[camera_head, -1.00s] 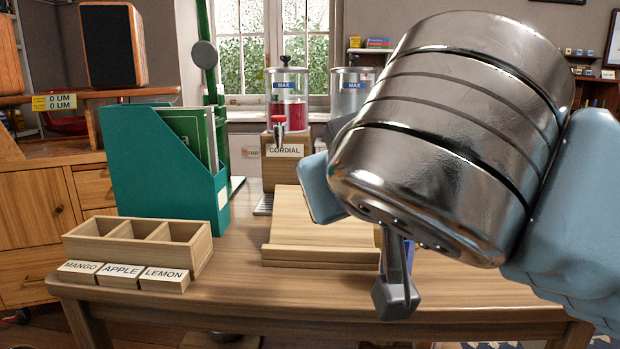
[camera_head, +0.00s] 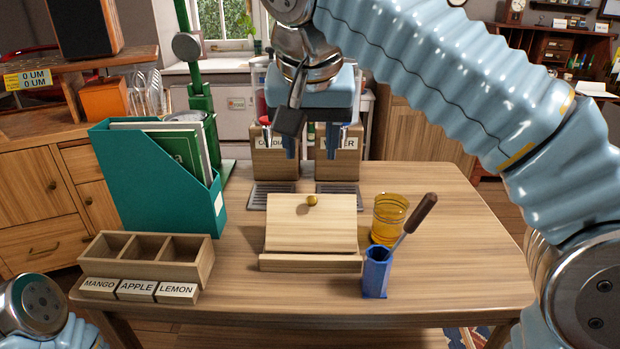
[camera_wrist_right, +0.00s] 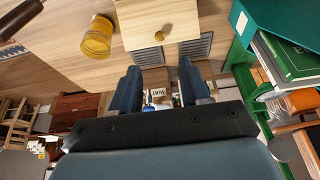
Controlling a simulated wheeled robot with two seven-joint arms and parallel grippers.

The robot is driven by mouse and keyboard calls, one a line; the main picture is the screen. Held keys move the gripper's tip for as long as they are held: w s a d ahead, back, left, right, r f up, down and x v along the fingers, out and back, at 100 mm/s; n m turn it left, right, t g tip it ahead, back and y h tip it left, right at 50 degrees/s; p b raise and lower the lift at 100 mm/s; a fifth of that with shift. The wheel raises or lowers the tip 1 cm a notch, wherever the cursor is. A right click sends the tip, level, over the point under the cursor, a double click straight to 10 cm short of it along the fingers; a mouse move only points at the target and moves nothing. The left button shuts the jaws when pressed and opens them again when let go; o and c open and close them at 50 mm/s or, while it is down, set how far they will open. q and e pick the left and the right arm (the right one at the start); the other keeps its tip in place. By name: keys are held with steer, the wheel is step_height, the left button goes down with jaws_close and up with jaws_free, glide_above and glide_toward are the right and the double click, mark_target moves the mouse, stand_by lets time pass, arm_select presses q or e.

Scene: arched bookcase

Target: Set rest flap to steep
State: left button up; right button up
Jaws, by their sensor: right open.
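A wooden rest with a sloping flap (camera_head: 285,232) stands on the table, with a low ledge (camera_head: 310,263) along its front. A small brass knob (camera_head: 312,200) sits near the flap's upper edge. The flap leans back; I cannot tell its exact setting. My right gripper (camera_head: 313,148) is open and empty, fingers pointing down, above and apart from the flap. In the right wrist view the knob (camera_wrist_right: 159,36) and flap (camera_wrist_right: 140,15) show beyond the two spread fingers (camera_wrist_right: 158,88). My left gripper is out of view; only a piece of that arm shows at lower left.
An amber glass (camera_head: 388,220) and a blue holder (camera_head: 376,275) with a dark-handled tool stand right of the rest. A teal file box (camera_head: 160,185) and wooden tray (camera_head: 145,260) are left. The table's right side is clear.

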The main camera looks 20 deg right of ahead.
mark_target(312, 200)
steer(key=b+x, duration=0.2)
steer(key=x, duration=0.9)
steer(key=shift+d+b, duration=0.1)
steer(key=shift+b, duration=0.2)
steer(key=shift+w+f, duration=0.35)
steer(key=shift+f, duration=0.3)
steer(key=shift+c, duration=0.4)
jaws_close()
